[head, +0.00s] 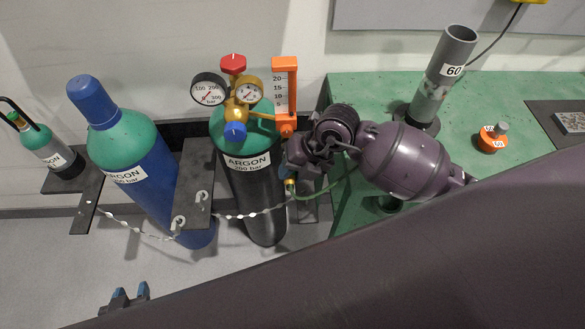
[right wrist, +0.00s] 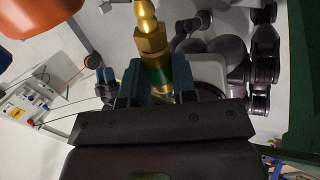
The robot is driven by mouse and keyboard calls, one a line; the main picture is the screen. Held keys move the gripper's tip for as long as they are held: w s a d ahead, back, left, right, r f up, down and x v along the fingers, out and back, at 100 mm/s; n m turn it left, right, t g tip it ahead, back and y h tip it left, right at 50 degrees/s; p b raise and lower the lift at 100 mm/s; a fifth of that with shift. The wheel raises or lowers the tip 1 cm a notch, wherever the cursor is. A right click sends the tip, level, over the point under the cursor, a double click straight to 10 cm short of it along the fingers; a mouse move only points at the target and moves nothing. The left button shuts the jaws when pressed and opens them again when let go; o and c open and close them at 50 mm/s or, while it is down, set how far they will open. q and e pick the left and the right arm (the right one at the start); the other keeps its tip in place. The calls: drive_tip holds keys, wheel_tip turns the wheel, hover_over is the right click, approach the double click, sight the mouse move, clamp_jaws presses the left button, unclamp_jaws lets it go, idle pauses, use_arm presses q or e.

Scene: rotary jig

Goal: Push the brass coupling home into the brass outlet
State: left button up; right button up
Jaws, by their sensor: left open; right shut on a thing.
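The brass coupling (right wrist: 152,42) shows in the right wrist view, with a hex body, a stepped narrow end and a green band. My right gripper (right wrist: 158,82) is shut on it, with blue fingers on both sides. In the head view my right gripper (head: 289,172) is just below the orange flowmeter (head: 286,95), and a bit of the brass coupling (head: 289,182) shows under it. The brass outlet cannot be made out clearly; whether it touches the coupling I cannot tell. My left gripper (head: 130,291) is open and empty at the bottom left.
A brass regulator (head: 238,112) with gauges sits on the black argon cylinder (head: 256,200). A blue argon cylinder (head: 148,185) stands left, behind a chain (head: 240,215). A green hose (head: 325,192) curves rightward. The green bench (head: 490,90) carries a grey tube (head: 440,75) and an orange item (head: 491,140).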

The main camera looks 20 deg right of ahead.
drive_tip(key=shift+p, duration=0.6)
idle(1.7)
drive_tip(key=shift+w+d, duration=0.25)
drive_tip(key=shift+w, duration=0.6)
drive_tip(key=shift+w+d, duration=0.25)
drive_tip(key=shift+w, duration=0.55)
drive_tip(key=o, duration=1)
drive_tip(key=shift+w, duration=0.1)
drive_tip(key=shift+o, duration=0.2)
drive_tip(key=v, duration=1.1)
drive_tip(key=shift+p, duration=0.3)
drive_tip(key=shift+s+f, duration=0.1)
drive_tip(key=shift+s, duration=0.1)
